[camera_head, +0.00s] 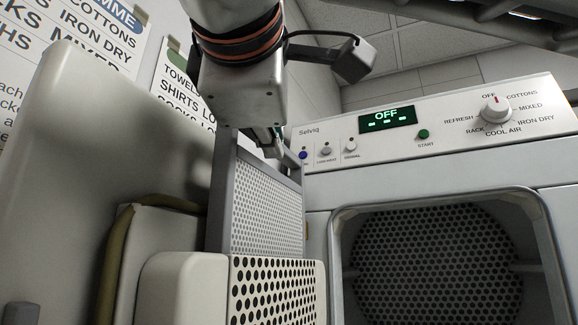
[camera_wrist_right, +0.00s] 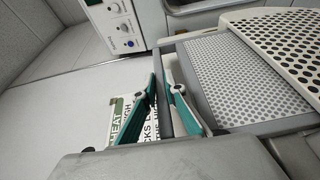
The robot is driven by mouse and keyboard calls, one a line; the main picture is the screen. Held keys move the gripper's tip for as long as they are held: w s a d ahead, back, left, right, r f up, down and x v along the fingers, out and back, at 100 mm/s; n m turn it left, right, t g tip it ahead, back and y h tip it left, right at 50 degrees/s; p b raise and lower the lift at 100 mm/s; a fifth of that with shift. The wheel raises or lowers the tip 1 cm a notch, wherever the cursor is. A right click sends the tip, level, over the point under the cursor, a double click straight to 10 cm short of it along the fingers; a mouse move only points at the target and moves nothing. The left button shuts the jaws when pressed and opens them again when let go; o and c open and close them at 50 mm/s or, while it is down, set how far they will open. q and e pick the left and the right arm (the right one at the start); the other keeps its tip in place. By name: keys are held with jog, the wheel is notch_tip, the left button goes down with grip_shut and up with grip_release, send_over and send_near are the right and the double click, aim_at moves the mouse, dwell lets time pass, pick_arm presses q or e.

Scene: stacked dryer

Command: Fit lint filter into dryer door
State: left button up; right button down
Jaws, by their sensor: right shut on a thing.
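The lint filter (camera_head: 266,208) is a grey frame with a fine mesh panel, standing upright. Its lower part is hidden behind the cream perforated housing (camera_head: 275,292) on the open dryer door (camera_head: 110,100), so I cannot tell how deep it sits or whether it is in the slot. My right gripper (camera_head: 275,148) is at the filter's top, partly hidden by its own wrist. In the wrist view its teal fingers (camera_wrist_right: 163,95) are shut on the frame's edge, with the filter mesh (camera_wrist_right: 250,75) running toward the perforated housing (camera_wrist_right: 290,45). My left gripper is not in view.
The dryer's open drum mouth (camera_head: 435,265) is at the right, below the control panel (camera_head: 440,120) with its lit "OFF" display (camera_head: 387,118). A wall sign (camera_head: 188,85) hangs behind the door. The wall and ceiling are behind.

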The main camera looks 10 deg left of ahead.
aim_at(271, 211)
jog(key=shift+f+b, duration=1.35)
jog(key=shift+f, duration=3.45)
jog(key=c, duration=2)
grip_release()
